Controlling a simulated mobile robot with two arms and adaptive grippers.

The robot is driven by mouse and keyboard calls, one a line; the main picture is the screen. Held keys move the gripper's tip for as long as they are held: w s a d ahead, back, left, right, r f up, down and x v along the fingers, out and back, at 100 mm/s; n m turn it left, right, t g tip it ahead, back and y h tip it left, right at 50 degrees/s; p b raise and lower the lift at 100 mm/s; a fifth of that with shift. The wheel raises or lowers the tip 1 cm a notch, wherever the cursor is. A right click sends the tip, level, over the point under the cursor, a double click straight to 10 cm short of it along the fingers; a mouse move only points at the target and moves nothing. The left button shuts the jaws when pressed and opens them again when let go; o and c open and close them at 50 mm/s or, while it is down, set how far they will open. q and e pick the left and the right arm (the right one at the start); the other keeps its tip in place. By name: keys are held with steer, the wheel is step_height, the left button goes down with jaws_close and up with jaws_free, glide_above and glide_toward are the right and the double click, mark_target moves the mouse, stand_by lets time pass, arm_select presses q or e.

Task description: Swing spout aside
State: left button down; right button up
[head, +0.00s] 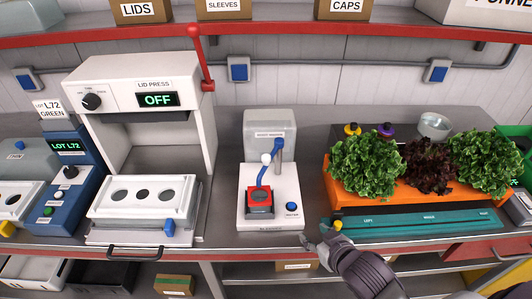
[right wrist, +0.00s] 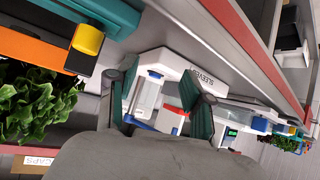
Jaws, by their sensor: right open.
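A blue curved spout (head: 263,174) with a white ball near its bend comes off the grey upright block of a white washer unit (head: 286,180). Its lower end hangs over a red-rimmed square cup (head: 259,212) on the unit's base. A blue button (head: 292,207) sits on the base to the right of the cup. My right gripper (head: 322,238) is open and empty at the counter's front, to the right of and nearer than the unit, apart from the spout. In the right wrist view the unit's red part (right wrist: 178,118) shows between the open fingers (right wrist: 160,108).
A teal rail with a yellow knob (head: 337,225) lies just right of my gripper. Behind it an orange tray (head: 333,188) holds lettuce heads. A white lid press (head: 205,140) stands left of the unit. A red-edged shelf (head: 270,35) runs above.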

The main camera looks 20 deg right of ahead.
steer(key=w+r+n+t+y, duration=0.1)
steer(key=w+r+t+y, duration=0.3)
steer(key=r, duration=0.3)
steer(key=n+t+y, duration=0.1)
steer(key=n+y, duration=0.2)
steer(key=y, duration=0.1)
glide_toward(270, 159)
steer(key=p+x, duration=0.3)
steer(key=x, duration=0.7)
steer(key=shift+w+a, duration=0.1)
steer(key=shift+w, duration=0.05)
steer(key=shift+w+a+f, duration=0.15)
steer(key=shift+w+a, duration=0.15)
steer(key=shift+w, duration=0.2)
arm_select(q)
steer(key=r, duration=0.3)
steer(key=shift+w+r, duration=0.25)
steer(key=shift+w, duration=0.05)
arm_select(e)
jaws_close()
